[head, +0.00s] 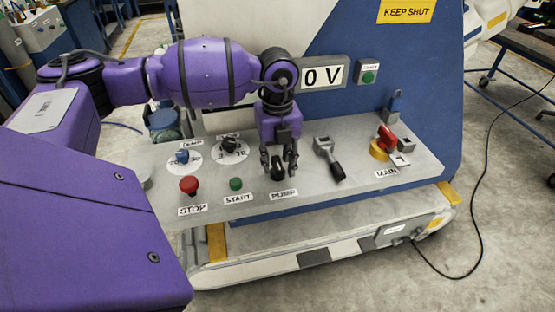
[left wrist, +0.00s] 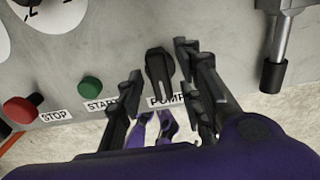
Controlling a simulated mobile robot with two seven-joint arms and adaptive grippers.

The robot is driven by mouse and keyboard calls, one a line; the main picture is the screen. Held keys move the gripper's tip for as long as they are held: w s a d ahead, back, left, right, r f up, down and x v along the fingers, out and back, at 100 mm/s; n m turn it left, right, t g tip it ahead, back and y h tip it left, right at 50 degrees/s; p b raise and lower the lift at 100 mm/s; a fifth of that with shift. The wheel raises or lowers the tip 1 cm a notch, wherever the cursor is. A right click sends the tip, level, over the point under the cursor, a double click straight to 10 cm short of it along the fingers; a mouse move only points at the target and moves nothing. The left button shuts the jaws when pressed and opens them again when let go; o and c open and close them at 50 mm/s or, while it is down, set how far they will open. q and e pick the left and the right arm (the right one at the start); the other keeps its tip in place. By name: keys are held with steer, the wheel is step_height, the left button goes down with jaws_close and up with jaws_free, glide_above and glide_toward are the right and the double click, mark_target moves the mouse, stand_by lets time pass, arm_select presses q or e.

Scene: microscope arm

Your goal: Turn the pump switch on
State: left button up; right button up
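The pump switch (head: 277,174) is a small black knob on the grey sloping control panel (head: 335,205), just above its PUMP label. My left gripper (head: 279,168) comes down from above, one finger on each side of the knob. In the left wrist view its fingers (left wrist: 157,80) are apart, with narrow gaps to the knob, so it looks open around the switch; I cannot see clear contact. My right gripper is not in view.
A red STOP button (head: 189,184) and green START button (head: 236,183) sit left of the switch. A lever with a dark handle (head: 333,160) stands close on the right. Further right is the red MAIN switch (head: 386,139).

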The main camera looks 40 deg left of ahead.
arm_select(q)
jaws_close()
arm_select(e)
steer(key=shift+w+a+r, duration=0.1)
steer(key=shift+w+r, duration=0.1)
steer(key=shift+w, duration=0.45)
